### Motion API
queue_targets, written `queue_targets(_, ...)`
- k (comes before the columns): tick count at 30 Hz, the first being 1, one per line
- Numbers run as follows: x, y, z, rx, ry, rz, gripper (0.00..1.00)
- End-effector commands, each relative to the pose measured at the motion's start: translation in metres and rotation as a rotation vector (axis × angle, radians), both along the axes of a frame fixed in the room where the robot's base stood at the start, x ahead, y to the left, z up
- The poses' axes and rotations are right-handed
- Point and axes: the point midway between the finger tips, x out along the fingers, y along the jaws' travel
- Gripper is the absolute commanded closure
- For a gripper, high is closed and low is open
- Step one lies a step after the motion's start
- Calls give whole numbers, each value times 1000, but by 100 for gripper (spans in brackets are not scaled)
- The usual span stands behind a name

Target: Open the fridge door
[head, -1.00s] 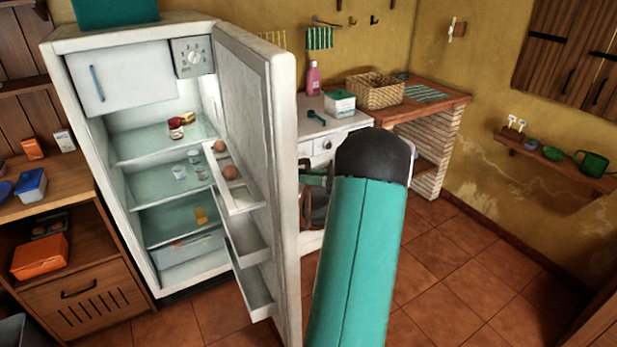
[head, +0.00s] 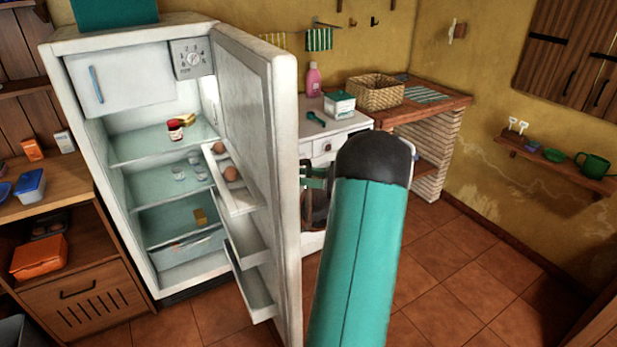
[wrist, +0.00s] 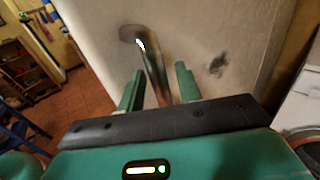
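The white fridge (head: 180,28) stands at the left in the head view. Its door (head: 283,190) is swung wide open, showing shelves, a small freezer flap and door racks with eggs. The wrist view shows the door's outer face (wrist: 220,35) and its curved metal handle (wrist: 152,65). My gripper (wrist: 160,85) has its two green fingers on either side of the handle, with gaps visible between fingers and bar. In the head view my gripper is mostly hidden behind the door and my arm.
A white stove-like unit (head: 325,125) stands right of the door, beside a brick counter (head: 440,102) with a basket (head: 375,93). A wooden cabinet (head: 90,300) is left of the fridge. The tiled floor (head: 450,265) at the right is clear.

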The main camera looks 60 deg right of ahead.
Motion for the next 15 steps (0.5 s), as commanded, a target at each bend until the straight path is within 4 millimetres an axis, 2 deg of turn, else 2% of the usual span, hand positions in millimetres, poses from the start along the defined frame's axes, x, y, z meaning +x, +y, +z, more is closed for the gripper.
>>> queue_targets(8,-8,-5,0,0,0,-2,65)
queue_targets(11,-21,-11,0,0,1,-4,65)
queue_targets(15,-48,-23,0,-1,0,-5,65)
